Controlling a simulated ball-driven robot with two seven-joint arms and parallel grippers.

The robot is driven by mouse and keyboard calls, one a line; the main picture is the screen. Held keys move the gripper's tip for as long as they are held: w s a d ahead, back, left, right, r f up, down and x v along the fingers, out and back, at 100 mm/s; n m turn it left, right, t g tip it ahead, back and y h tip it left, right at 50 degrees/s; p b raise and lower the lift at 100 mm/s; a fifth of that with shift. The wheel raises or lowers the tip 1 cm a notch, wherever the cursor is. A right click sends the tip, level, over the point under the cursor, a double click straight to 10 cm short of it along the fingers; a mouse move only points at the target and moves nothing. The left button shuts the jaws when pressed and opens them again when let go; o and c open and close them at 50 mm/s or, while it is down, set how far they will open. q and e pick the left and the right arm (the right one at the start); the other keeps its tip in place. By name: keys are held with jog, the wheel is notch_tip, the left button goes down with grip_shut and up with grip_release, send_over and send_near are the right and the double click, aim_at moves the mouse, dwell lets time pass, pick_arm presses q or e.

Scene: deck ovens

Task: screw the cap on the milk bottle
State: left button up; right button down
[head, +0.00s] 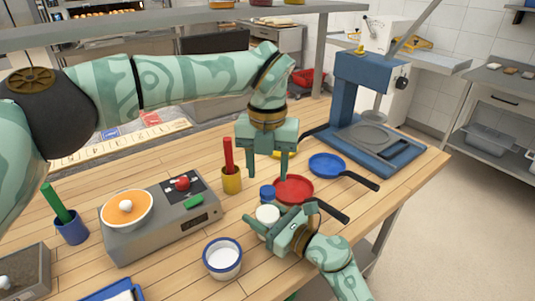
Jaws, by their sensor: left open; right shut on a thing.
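The white milk bottle (267,214) stands at the right part of the wooden table, partly hidden by my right gripper. The blue cap (267,191) shows just above the bottle in the picture; I cannot tell whether it is seated on the neck. My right gripper (268,228) is shut on the bottle from the lower right. My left gripper (270,180) points down just above the cap, with its two fingers apart and nothing between them.
A red pan (293,189) lies close behind the bottle, and a blue pan (327,164) farther right. A yellow cup (231,183) with a red stick stands left of the cap. A white bowl (222,260) and a grey scale (155,229) are nearer.

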aim_at(267, 189)
pick_arm(q)
jog(key=shift+f, duration=2.25)
jog(key=c, duration=1)
jog(key=shift+m, duration=0.9)
jog(key=o, duration=1.1)
jog(key=shift+o, duration=0.2)
notch_tip(267, 189, up, 12)
